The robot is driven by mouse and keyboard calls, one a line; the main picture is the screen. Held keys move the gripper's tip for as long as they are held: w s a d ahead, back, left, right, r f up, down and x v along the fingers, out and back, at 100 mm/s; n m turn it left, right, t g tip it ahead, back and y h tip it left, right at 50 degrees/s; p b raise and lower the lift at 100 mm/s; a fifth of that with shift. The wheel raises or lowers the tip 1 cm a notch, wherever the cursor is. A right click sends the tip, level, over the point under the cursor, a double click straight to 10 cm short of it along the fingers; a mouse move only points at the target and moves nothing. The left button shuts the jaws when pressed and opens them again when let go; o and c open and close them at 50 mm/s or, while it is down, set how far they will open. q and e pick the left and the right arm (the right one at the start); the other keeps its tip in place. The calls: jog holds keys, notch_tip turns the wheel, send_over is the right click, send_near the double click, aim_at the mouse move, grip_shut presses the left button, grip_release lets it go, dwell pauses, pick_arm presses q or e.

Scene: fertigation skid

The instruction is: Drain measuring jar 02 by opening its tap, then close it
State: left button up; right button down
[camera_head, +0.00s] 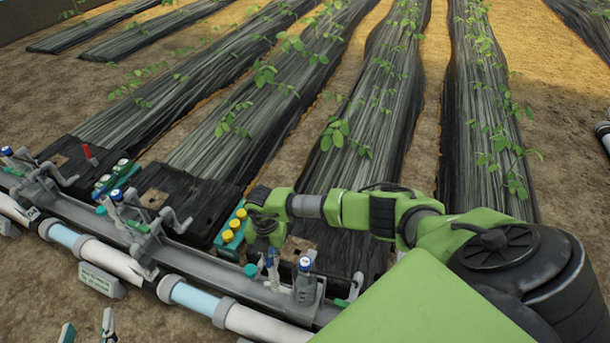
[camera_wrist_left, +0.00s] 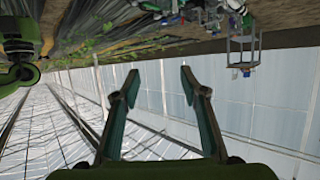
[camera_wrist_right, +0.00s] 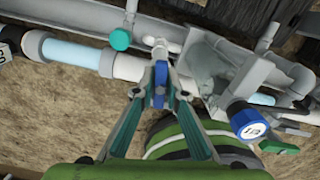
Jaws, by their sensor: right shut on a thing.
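My right gripper (camera_wrist_right: 160,92) is shut on a small blue tap handle (camera_wrist_right: 160,72) beside the pipe. In the head view my right gripper (camera_head: 270,256) reaches down to the skid's near part, and my own arm partly hides it. A clear, cup-like shape (camera_wrist_right: 205,68), perhaps the measuring jar, sits in a grey holder just right of the tap; its number and liquid level cannot be made out. My left gripper (camera_wrist_left: 157,88) is open and empty, away from the skid; its fingertips also show at the bottom left of the head view (camera_head: 85,331).
A blue knob with a white label (camera_wrist_right: 246,122) stands right of my right gripper, and a green knob (camera_wrist_right: 121,39) left of it. A white and light-blue pipe (camera_head: 125,268) runs along the skid. Yellow-capped bottles (camera_head: 233,230) stand behind. Planted beds lie beyond.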

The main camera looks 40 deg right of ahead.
jog(key=shift+s+a+f+m+p, duration=0.1)
jog(key=shift+m+p, duration=0.25)
jog(key=shift+m, duration=0.25)
jog(key=shift+s+a+m+p, duration=0.1)
jog(key=shift+m+p, duration=0.25)
jog(key=shift+m, duration=0.25)
jog(key=c, duration=2)
grip_release()
pick_arm(q)
jog(key=s+a+f+g+y, duration=0.1)
jog(key=s+a+f+g, duration=0.1)
jog(key=s+f+g, duration=0.2)
notch_tip(320, 180, down, 2)
jog(key=shift+s+a+f, duration=0.2)
jog(key=shift+s+f, duration=0.05)
jog(key=shift+s, duration=0.55)
pick_arm(e)
jog(key=shift+w+d, duration=0.1)
